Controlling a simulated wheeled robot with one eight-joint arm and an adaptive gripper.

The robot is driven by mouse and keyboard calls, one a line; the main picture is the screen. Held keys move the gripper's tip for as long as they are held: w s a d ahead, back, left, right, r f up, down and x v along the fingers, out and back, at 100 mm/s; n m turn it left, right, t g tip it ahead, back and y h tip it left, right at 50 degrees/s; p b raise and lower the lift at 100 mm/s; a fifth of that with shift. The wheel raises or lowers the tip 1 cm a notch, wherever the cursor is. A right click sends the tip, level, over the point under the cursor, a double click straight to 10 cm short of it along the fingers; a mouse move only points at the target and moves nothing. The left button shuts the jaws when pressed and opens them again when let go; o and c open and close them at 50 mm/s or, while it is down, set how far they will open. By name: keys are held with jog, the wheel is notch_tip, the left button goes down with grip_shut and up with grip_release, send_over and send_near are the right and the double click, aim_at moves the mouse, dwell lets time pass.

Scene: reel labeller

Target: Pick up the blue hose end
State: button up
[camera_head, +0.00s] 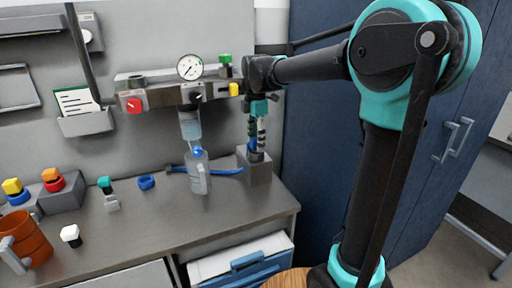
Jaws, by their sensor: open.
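A blue hose (225,171) lies on the grey counter, running left from a grey block (258,170) and passing behind a clear bottle. A dark tip (169,168) shows at its left. A small blue part (255,155) stands upright at the top of the block; I cannot tell which of these is the hose end. My gripper (256,135) points down above the block, with its fingers apart and at or just above the blue part. Whether they touch it is too small to tell.
The clear bottle (198,172) stands left of the block, beneath a wall rail (160,95) with a gauge (190,67) and knobs. A blue ring (146,182) and orange mug (28,240) are further left. A blue cabinet (320,110) stands close on the right. The front middle counter is clear.

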grip_shut()
dwell(0.4)
